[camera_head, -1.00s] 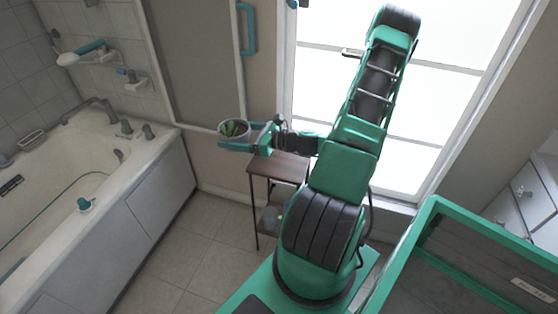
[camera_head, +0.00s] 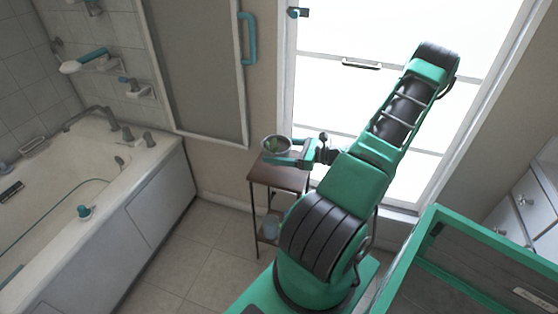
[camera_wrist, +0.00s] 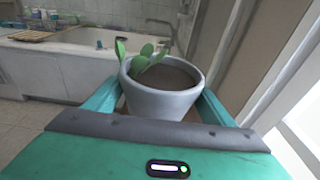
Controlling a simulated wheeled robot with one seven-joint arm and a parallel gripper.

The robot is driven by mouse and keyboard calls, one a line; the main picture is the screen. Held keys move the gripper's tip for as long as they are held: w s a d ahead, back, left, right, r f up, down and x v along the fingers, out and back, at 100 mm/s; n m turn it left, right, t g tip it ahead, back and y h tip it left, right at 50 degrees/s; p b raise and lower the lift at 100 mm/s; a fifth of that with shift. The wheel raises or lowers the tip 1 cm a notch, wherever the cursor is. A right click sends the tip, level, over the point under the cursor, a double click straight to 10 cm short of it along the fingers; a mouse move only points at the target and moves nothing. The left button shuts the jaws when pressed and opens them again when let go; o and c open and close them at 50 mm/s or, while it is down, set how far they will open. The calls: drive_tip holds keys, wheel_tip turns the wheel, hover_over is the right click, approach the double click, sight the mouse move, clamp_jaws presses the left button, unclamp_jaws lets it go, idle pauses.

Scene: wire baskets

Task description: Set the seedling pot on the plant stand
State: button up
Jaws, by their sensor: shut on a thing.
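The seedling pot (camera_head: 276,147) is a pale grey pot with dark soil and green leaves. It is between the fingers of my gripper (camera_head: 281,152), which is shut on it. In the wrist view the pot (camera_wrist: 163,100) looks upright, with a finger on each side. The plant stand (camera_head: 283,176) is a small dark-topped table with thin black legs, by the wall. In the head view the pot overlaps the back part of its top. I cannot tell for sure whether the pot touches it.
A blue-grey object (camera_head: 271,226) sits on the stand's lower shelf. The bathtub (camera_head: 150,165) is at the left. A framed panel with a teal handle (camera_head: 247,38) is behind the stand. A green-edged cart or tray (camera_head: 400,262) is at the lower right. Tiled floor (camera_head: 205,262) is clear between tub and stand.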

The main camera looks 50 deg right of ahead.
sight(283, 149)
drive_tip(key=d+f, duration=0.1)
drive_tip(key=d, duration=0.1)
drive_tip(key=d+f, duration=0.1)
drive_tip(key=shift+w+d+f, duration=0.15)
drive_tip(key=shift+w+d, duration=0.05)
drive_tip(key=shift+d, duration=0.15)
drive_tip(key=shift+f, duration=1.9)
drive_tip(key=o, duration=2)
drive_tip(key=shift+f, duration=0.2)
drive_tip(key=shift+o, duration=0.2)
drive_tip(key=shift+r, duration=0.15)
drive_tip(key=v, duration=1.2)
drive_tip(key=shift+a, duration=0.1)
